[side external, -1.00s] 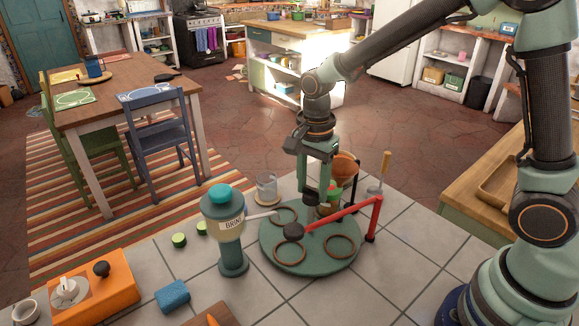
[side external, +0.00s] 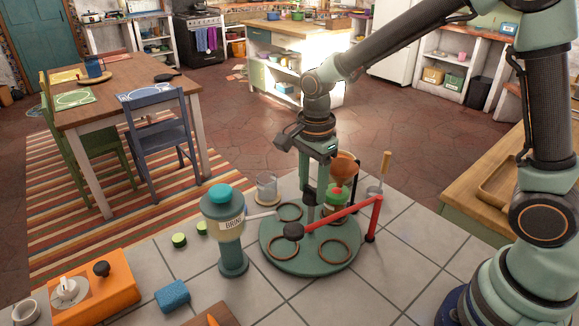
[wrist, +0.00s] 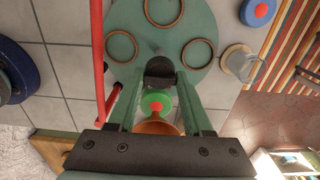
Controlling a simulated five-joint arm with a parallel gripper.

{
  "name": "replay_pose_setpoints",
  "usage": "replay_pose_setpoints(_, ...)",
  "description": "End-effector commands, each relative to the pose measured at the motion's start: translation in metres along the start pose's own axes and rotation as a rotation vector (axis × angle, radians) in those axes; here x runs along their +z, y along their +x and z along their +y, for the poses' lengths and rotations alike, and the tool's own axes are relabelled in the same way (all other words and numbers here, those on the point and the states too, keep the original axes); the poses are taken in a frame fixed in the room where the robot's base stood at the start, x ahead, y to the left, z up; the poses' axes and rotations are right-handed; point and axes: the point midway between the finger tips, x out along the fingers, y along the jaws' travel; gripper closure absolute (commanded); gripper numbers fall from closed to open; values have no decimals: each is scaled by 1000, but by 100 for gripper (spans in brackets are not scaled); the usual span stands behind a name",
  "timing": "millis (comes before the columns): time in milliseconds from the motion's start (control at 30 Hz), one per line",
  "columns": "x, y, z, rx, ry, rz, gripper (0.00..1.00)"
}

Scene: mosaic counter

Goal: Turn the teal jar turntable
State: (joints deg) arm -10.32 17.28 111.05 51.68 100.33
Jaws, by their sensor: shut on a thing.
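The teal turntable (side external: 312,262) is a round plate on the tiled counter. It bears several brown rings, and it also shows in the wrist view (wrist: 185,35). A green jar (side external: 335,207) with a red middle seen from above (wrist: 155,103) stands at its back right. My gripper (side external: 309,196) points down over the turntable. In the wrist view its fingers (wrist: 158,80) are closed on a dark knob (wrist: 160,70) near the plate's middle. The fingers partly hide the knob and its post.
An orange funnel (side external: 345,168) stands behind. A brine dispenser (side external: 231,240) and a glass (side external: 266,188) stand left. Bare tiles lie in front.

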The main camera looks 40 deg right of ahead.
Motion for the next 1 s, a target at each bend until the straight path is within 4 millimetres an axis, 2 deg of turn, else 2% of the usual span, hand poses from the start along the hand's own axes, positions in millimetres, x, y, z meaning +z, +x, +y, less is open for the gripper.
replay_pose_setpoints(267, -1, -3, -1, -2, 2, 0, 100)
replay_pose_setpoints(300, -1, -3, -1, -2, 2, 0, 38)
replay_pose_setpoints(700, 0, -6, -1, -2, 0, 0, 38)
replay_pose_setpoints(867, 0, -29, -1, -6, 0, -1, 38)
replay_pose_setpoints(1000, 0, -58, -1, -8, 0, -1, 38)
